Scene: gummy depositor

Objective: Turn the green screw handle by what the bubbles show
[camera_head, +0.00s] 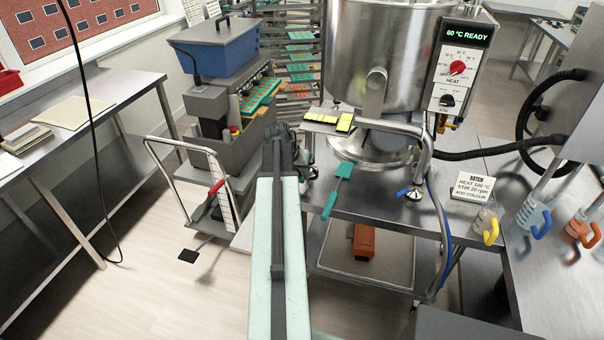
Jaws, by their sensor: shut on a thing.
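My arm reaches up the middle of the picture, and my gripper (290,140) is at its far end, beside the left edge of the kettle's steel stand. It is shut on what appears to be the green screw handle (305,157), mostly hidden by the jaws and wrist. The bubbles are too small to read. A blue screw handle (403,191) shows at another foot of the stand, to the right.
The steel kettle (375,60) stands above, its display reading 60 °C READY. A teal spatula-like tool (338,190) lies on the steel table (375,207). A grey depositor machine (215,100) and a trolley (165,185) stand left.

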